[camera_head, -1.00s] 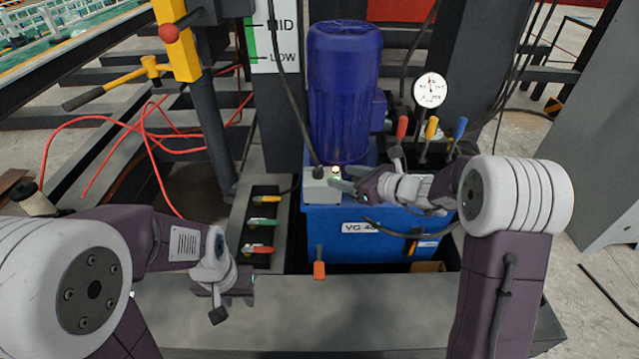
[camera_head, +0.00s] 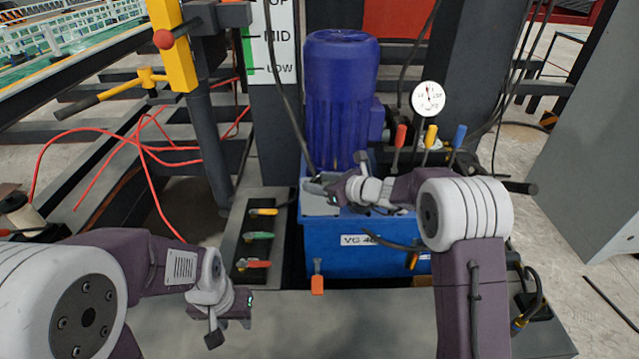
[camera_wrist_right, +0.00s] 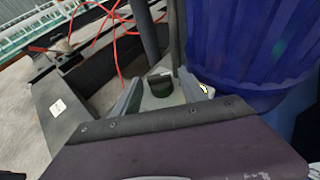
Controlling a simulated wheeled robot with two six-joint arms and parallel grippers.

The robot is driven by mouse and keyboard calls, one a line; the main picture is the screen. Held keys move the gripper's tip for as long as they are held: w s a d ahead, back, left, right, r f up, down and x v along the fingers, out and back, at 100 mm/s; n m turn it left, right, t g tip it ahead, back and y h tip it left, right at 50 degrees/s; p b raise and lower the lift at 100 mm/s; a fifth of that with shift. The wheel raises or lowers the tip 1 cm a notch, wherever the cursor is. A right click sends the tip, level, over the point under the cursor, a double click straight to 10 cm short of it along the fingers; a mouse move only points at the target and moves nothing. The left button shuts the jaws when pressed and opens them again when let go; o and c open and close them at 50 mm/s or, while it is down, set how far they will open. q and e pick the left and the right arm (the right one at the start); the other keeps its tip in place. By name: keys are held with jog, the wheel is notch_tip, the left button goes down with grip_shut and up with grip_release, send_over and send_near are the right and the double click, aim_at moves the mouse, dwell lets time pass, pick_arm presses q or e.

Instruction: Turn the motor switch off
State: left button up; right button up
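The motor switch is a dark knob (camera_wrist_right: 160,85) on a light grey box (camera_head: 316,208) at the front left of the blue tank, beside the blue motor (camera_head: 338,105). My right gripper (camera_head: 318,187) is over this box and hides the knob in the head view. In the right wrist view its two fingers (camera_wrist_right: 159,77) are apart, with the knob showing between them; I cannot tell whether they touch it.
The blue tank (camera_head: 340,262) carries a pressure gauge (camera_head: 428,98) and red, yellow and blue levers (camera_head: 431,137) at the right. Several coloured valve handles (camera_head: 258,237) lie left of the tank. An orange-handled lever (camera_head: 317,284) stands in front. Red hoses (camera_head: 150,150) run at the left.

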grip_shut()
jog(key=shift+r+p, duration=0.15)
jog(key=shift+p, duration=0.35)
jog(key=n+g+y+p, duration=0.1)
jog(key=n+g+p, duration=0.1)
jog(key=p, duration=0.1)
jog(key=n+g+y+p, duration=0.1)
jog(key=p, duration=0.3)
jog(key=shift+w+d+r+n+g, duration=0.15)
jog(key=shift+w+d+n+g, duration=0.05)
jog(key=shift+n+g, duration=0.2)
jog(key=shift+w+f+n+g+y+p, duration=0.1)
jog(key=shift+f+n+g+y+p, duration=0.2)
jog(key=shift+n+g+y+p, duration=0.55)
jog(key=shift+n+g, duration=0.25)
jog(key=shift+g, duration=0.1)
jog(key=shift+o, duration=1.2)
grip_release()
